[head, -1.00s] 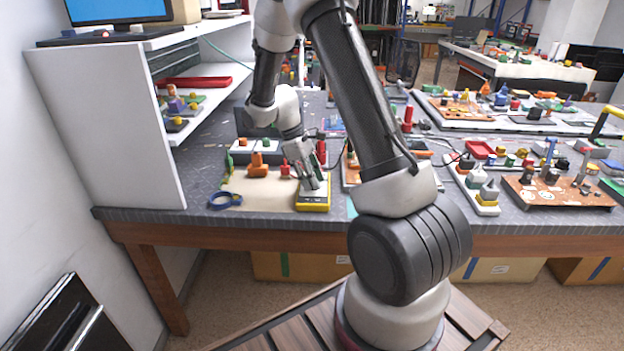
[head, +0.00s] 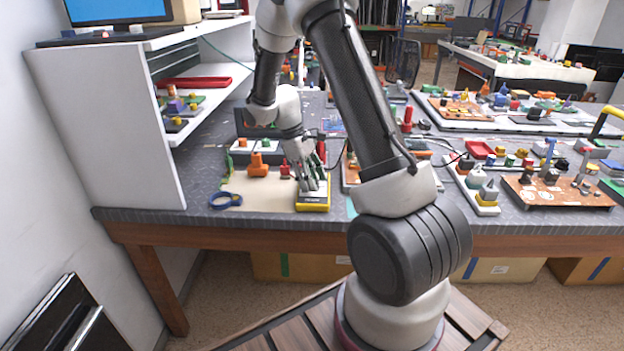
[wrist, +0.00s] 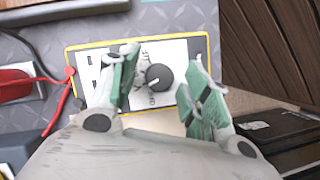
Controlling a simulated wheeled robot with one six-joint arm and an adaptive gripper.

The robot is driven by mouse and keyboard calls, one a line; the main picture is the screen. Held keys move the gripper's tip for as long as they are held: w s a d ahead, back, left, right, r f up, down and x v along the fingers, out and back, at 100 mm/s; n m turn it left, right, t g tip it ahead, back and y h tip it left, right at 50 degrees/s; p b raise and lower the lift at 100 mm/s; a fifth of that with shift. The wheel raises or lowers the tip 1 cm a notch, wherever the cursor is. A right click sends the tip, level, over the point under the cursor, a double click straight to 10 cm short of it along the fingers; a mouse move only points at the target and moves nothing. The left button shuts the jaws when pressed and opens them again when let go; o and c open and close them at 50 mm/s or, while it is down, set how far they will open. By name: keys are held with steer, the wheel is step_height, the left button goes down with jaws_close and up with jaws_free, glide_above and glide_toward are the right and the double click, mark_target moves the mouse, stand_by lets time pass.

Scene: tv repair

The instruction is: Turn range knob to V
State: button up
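The yellow-edged meter (head: 313,207) lies on the tan mat below my gripper (head: 311,182). In the wrist view, the meter (wrist: 201,45) has a pale face with a round black range knob (wrist: 159,77). The knob's white mark points to the lower left in that view. My gripper (wrist: 163,72) is open, with its green-padded fingers on either side of the knob. There are visible gaps between the pads and the knob. The printed labels are partly hidden by the fingers and too small to read surely, so I cannot tell which is V.
Red leads (wrist: 62,100) run beside the meter in the wrist view. Blue tape (head: 225,200) and an orange part (head: 258,166) lie left of the meter. A circuit board (head: 350,172) lies to its right. The bench's front edge is close to the meter.

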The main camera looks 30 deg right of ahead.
steer(key=v, duration=1.2)
stand_by(0.3)
steer(key=s+a+r+m+t+y, duration=0.1)
steer(key=s+r+m+t, duration=0.2)
steer(key=s+r, duration=0.4)
steer(key=s+a+r+m+t+y, duration=0.1)
steer(key=s+r+m+t, duration=0.2)
steer(key=s, duration=1.8)
step_height(320, 180, up, 4)
steer(key=shift+a+m+t, duration=0.15)
steer(key=shift+m+t, duration=0.15)
steer(key=shift+t, duration=0.7)
